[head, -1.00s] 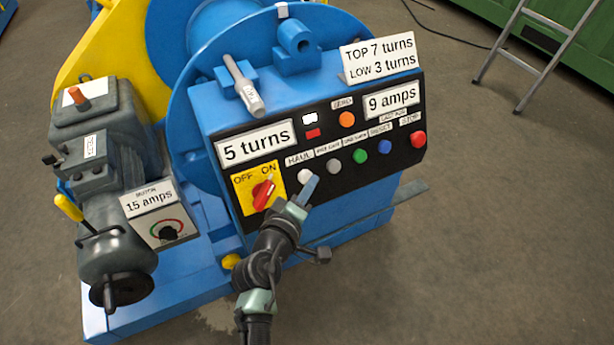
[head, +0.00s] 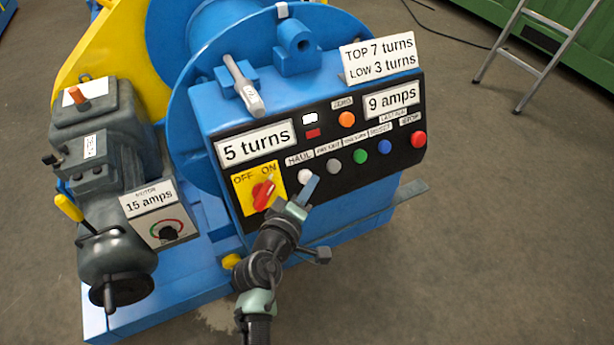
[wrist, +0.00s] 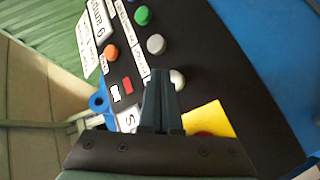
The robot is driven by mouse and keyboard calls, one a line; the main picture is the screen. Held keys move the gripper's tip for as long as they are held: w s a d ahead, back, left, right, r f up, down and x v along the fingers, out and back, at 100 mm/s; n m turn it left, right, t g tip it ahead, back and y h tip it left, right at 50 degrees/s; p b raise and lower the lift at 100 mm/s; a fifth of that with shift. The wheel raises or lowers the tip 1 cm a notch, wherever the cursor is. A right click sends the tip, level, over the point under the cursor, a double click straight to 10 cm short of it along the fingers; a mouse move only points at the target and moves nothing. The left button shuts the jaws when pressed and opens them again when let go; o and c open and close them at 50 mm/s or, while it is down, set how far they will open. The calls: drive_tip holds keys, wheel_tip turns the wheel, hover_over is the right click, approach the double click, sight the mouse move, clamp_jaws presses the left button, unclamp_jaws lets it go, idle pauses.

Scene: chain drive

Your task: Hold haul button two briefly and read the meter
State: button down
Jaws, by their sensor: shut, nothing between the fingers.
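My gripper (head: 309,188) is shut and empty, its fingertips in front of the black panel close to the white button (head: 305,176) under the HAUL label (head: 299,159). In the wrist view the closed fingers (wrist: 161,80) overlap the left edge of the white button (wrist: 177,79). I cannot tell whether they touch it. The turns display (head: 255,142) reads "5 turns" and the amps display (head: 391,100) reads "9 amps". The motor box plate (head: 150,200) reads "15 amps". No button is visibly marked "two".
A grey button (head: 333,167), green button (head: 360,156), blue button (head: 385,147) and red button (head: 418,139) continue to the right. The red OFF/ON switch (head: 263,194) is at left. A sign (head: 379,60) reads TOP 7 turns, LOW 3 turns.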

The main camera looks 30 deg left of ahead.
drive_tip(key=shift+f, duration=0.1)
drive_tip(key=shift+w+a+f+b, duration=0.1)
drive_tip(key=shift+w+a+b, duration=0.15)
drive_tip(key=shift+a+b, duration=0.1)
drive_tip(key=shift+w+a+f+b, duration=0.2)
drive_tip(key=shift+w+a+b, duration=0.05)
drive_tip(key=shift+a+b, duration=0.15)
idle(2.5)
drive_tip(key=shift+d, duration=0.1)
idle(1.5)
drive_tip(key=shift+s+d+r+p, duration=0.4)
drive_tip(key=shift+s+d+p, duration=0.1)
drive_tip(key=shift+d+p, duration=0.2)
drive_tip(key=shift+s+d+r+p, duration=0.55)
drive_tip(key=shift+s+d+p, duration=0.15)
drive_tip(key=shift+d+p, duration=0.2)
drive_tip(key=shift+s+d+r+p, duration=0.55)
drive_tip(key=shift+s+d+p, duration=0.15)
drive_tip(key=shift+d+p, duration=0.15)
